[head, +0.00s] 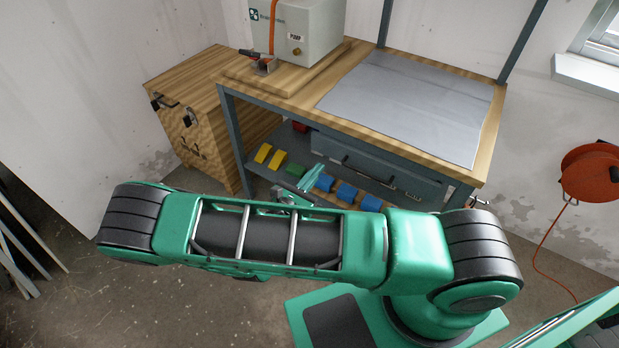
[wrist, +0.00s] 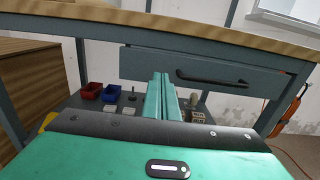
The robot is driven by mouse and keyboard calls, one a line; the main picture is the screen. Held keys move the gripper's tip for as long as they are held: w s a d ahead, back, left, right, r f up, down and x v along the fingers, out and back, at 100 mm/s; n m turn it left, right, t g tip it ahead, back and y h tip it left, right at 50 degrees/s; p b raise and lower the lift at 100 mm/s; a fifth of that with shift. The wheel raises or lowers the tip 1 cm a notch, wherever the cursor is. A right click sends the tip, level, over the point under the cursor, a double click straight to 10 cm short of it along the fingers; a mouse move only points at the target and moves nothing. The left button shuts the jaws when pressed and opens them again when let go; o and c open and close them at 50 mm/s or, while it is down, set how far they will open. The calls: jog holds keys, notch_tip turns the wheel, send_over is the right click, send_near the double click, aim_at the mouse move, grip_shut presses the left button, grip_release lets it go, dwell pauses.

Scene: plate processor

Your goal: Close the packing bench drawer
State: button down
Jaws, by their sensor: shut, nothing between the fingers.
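The packing bench (head: 480,165) has a wooden top and a grey-blue frame. Its grey drawer (head: 400,182) hangs under the top, with a dark bar handle (head: 370,172) on its front. In the wrist view the drawer front (wrist: 215,73) and its handle (wrist: 212,78) are seen close up, under the bench edge. How far the drawer stands out is hard to tell. My gripper (wrist: 161,82) is shut and empty, its green fingers together in front of the left part of the drawer, left of the handle. In the head view my gripper (head: 312,177) is partly hidden by my arm.
Several yellow, green and blue blocks (head: 325,182) sit on the lower shelf edge. Red (wrist: 91,90) and blue (wrist: 111,93) bins stand on the shelf. A wooden cabinet (head: 212,115) is left of the bench, an orange hose reel (head: 590,172) right.

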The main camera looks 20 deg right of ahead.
aim_at(334, 149)
jog(key=x, duration=0.8)
jog(key=shift+w+d, duration=0.15)
jog(key=shift+w, duration=0.1)
